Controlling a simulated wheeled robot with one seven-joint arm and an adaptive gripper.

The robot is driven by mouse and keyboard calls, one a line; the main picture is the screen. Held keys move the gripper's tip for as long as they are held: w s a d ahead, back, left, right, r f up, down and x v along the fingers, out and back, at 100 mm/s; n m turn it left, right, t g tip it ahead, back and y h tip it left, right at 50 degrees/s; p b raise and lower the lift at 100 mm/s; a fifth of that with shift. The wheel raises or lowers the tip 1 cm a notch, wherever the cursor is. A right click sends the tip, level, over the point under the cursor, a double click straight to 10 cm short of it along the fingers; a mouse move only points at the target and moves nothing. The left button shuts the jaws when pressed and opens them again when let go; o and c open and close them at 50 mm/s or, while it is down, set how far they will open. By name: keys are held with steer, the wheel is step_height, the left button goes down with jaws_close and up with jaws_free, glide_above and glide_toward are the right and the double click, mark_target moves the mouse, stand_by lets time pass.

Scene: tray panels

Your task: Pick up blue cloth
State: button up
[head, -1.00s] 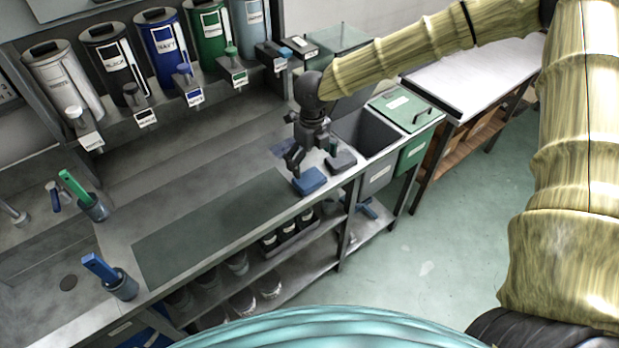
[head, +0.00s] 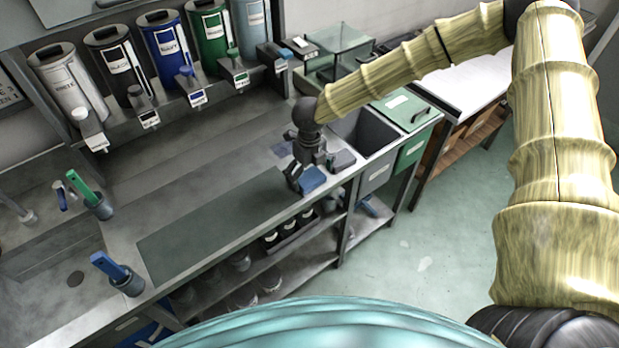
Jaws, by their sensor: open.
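A folded blue cloth (head: 312,180) lies on the grey bench near its front edge, at the right end of the dark mat. My gripper (head: 298,182) points down right beside the cloth, at its left and back side. Its fingers are apart and hold nothing that I can see. Part of the cloth's back edge is hidden behind the gripper. I cannot tell whether the fingers touch the cloth.
A dark grey block (head: 342,160) sits just right of the cloth. A grey bin (head: 362,135) stands beyond it. The dark mat (head: 215,228) is bare. Blue-handled (head: 110,268) and green-handled (head: 88,190) tools stand in holders at the left. Labelled canisters (head: 125,68) line the back.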

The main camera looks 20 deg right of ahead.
steer(key=shift+c, duration=0.4)
steer(key=c, duration=0.9)
steer(key=shift+r, duration=0.2)
step_height(320, 180, up, 2)
steer(key=shift+b, duration=0.75)
steer(key=s+r+b, duration=0.1)
steer(key=s, duration=0.4)
steer(key=s+b, duration=0.2)
steer(key=s, duration=0.3)
steer(key=s+d+r+b, duration=0.1)
steer(key=s+b, duration=0.1)
steer(key=s, duration=0.4)
steer(key=shift+r, duration=0.35)
